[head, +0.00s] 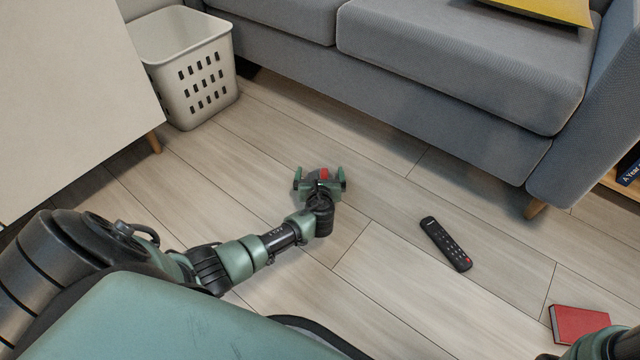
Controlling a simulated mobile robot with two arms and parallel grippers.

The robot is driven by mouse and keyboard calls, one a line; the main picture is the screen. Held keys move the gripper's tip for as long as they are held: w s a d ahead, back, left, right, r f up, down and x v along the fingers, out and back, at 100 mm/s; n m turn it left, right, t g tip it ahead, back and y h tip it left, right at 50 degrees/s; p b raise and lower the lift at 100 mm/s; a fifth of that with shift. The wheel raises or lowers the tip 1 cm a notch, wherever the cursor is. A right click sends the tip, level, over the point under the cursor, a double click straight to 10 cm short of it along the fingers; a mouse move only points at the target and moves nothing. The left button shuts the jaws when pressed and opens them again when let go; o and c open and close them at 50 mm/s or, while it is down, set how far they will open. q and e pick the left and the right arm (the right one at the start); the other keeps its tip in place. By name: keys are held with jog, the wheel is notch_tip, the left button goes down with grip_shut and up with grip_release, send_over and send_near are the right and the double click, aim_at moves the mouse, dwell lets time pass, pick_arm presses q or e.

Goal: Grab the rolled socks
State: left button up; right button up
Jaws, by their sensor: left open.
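My left gripper (319,174) is low over the wooden floor in the middle of the head view, with its two green fingers spread apart. A small red patch shows between the fingers. I cannot tell whether it is part of the gripper or the rolled socks lying there. No rolled socks can be clearly made out elsewhere on the floor. Part of my right arm shows at the bottom right corner, but its gripper is not in view.
A black remote (446,244) and a red book (578,324) lie on the floor to the right. A grey sofa (440,100) stands behind. A white laundry basket (190,70) and a pale cabinet (65,90) stand left. Floor around the gripper is clear.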

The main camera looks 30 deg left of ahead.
pick_arm(q)
jog(key=shift+w+a, duration=0.1)
jog(key=shift+w, duration=0.1)
jog(key=shift+c, duration=0.3)
jog(key=c, duration=1.3)
jog(key=shift+o, duration=0.2)
